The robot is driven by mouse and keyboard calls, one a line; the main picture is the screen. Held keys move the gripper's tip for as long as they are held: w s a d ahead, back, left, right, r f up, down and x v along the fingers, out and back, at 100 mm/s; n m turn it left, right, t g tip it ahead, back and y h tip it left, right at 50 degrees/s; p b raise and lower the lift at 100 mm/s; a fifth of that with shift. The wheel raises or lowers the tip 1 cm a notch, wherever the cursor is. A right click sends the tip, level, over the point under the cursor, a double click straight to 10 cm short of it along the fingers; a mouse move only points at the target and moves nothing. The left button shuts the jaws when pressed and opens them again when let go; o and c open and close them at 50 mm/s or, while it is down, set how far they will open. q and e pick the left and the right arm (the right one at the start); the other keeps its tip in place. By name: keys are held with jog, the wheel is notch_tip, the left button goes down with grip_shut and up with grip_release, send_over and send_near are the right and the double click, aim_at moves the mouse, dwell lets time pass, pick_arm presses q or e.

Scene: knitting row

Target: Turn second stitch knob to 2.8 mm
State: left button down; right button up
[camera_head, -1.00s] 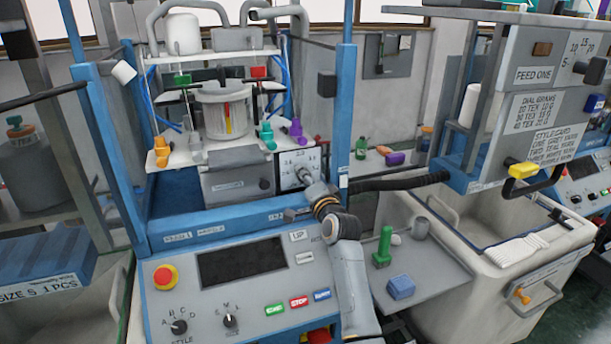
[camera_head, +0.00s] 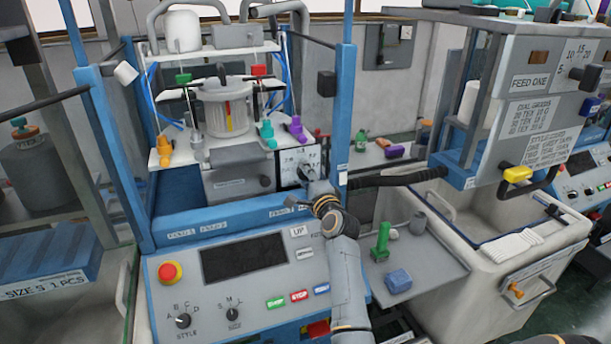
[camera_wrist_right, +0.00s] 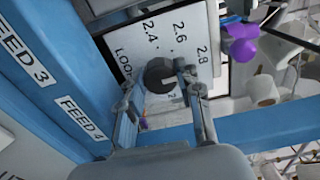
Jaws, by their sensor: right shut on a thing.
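The stitch knob (camera_wrist_right: 160,74) is a dark round knob on a white dial plate (camera_wrist_right: 163,35) marked 2.4, 2.6 and 2.8 in the right wrist view. My right gripper (camera_wrist_right: 160,80) has one finger on each side of the knob and is shut on it. Which mark the knob points to cannot be read. In the head view the dial plate (camera_head: 300,158) is on the machine's front, right of the grey box, and my right gripper (camera_head: 308,184) reaches it from below, hiding the knob. My left gripper is not in view.
A blue beam (camera_wrist_right: 60,100) labelled FEED 3 and FEED 4 runs close beside the fingers. A blue post (camera_head: 344,110) stands right of the dial. A purple clip (camera_head: 295,128) is just above it.

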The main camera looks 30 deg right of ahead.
jog(key=o, duration=1.2)
jog(key=shift+c, duration=0.2)
jog(key=v, duration=1.2)
